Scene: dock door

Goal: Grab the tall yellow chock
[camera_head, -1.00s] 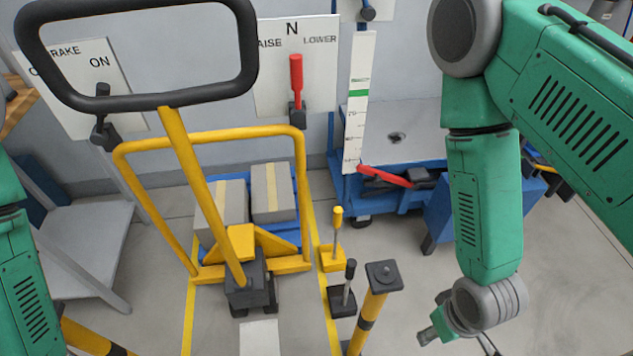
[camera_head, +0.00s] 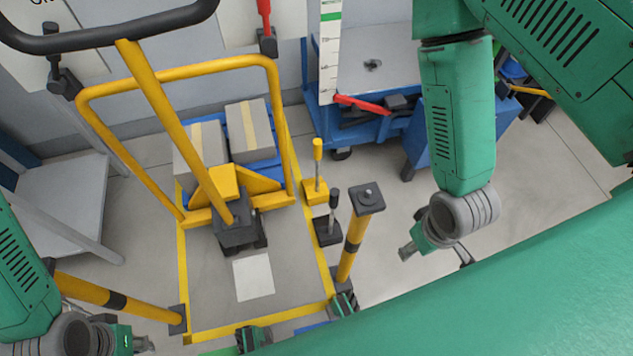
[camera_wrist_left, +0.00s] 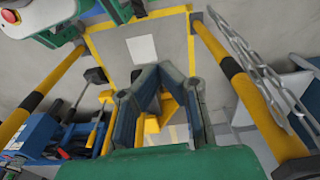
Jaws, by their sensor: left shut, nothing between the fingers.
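The tall yellow chock (camera_head: 316,190) stands on the floor right of the yellow cart frame in the head view, with a yellow base, thin grey stem and yellow grip. In the left wrist view a yellow block (camera_wrist_left: 105,97) at left is probably its base, partly hidden. My left gripper (camera_head: 143,344) is at the lower left of the head view, well apart from the chock, shut and empty. Its fingers meet in the left wrist view (camera_wrist_left: 160,70). My right gripper (camera_head: 435,248) hangs right of the chock, apart from it; its fingers are too small to read.
A black chock (camera_head: 327,230) stands just in front of the yellow one. A yellow-black post (camera_head: 354,235) is close to its right, another post (camera_head: 95,292) at left. A blue cart (camera_head: 365,125) stands behind.

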